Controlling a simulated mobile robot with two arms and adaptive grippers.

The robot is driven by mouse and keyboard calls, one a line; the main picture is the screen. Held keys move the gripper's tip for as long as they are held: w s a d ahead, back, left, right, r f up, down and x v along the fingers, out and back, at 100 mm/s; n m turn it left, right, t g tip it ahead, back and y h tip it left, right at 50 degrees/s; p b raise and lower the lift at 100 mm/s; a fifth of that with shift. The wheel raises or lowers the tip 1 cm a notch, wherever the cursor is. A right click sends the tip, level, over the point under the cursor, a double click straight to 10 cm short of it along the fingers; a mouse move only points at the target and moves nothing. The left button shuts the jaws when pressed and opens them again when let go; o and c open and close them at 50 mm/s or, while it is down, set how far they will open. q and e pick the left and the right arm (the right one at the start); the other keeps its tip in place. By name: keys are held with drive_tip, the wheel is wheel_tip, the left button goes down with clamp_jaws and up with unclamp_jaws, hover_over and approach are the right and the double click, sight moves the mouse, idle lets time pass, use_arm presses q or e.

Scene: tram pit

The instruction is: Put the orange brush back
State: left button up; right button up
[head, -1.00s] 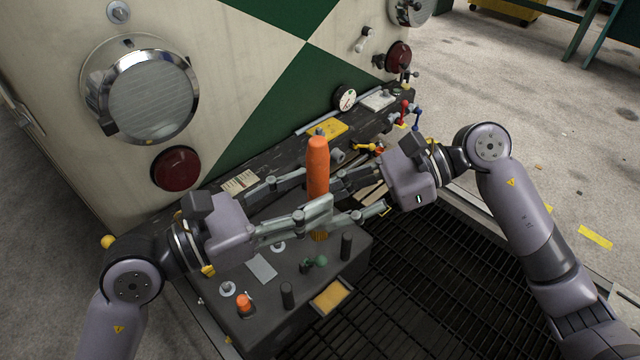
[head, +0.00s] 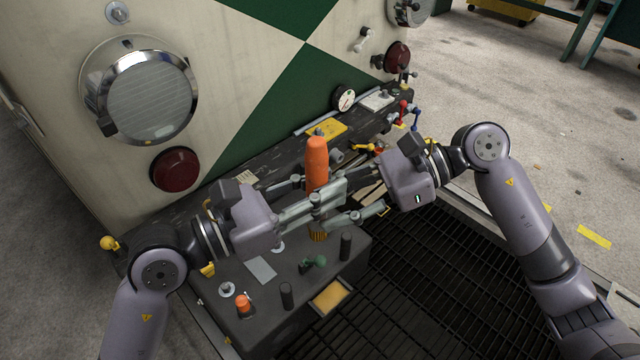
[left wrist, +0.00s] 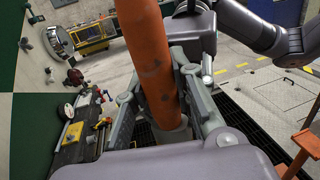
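The orange brush (head: 317,158) is upright above the dark console, its orange handle up and its tan bristles (head: 318,236) down. My right gripper (head: 326,186) reaches it from the right and is shut on it; the crossing fingers partly hide the grip. My left gripper (head: 322,200) comes from the left, its fingers spread on either side of the brush. In the left wrist view the orange handle (left wrist: 152,60) stands between the left fingers (left wrist: 160,100), which look open around it. The right gripper's body is just beyond the handle there.
The dark console (head: 225,312) below carries black pegs, a green knob (head: 316,262), an orange-topped piece (head: 243,303) and a yellow-lined open tray (head: 331,297). A ledge behind holds a yellow plate (head: 327,130), a gauge (head: 344,98) and small levers. Dark grating (head: 430,285) lies at right.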

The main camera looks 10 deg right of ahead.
use_arm(q)
clamp_jaws()
use_arm(e)
drive_tip(key=o, duration=1.3)
drive_tip(key=shift+c, duration=0.2)
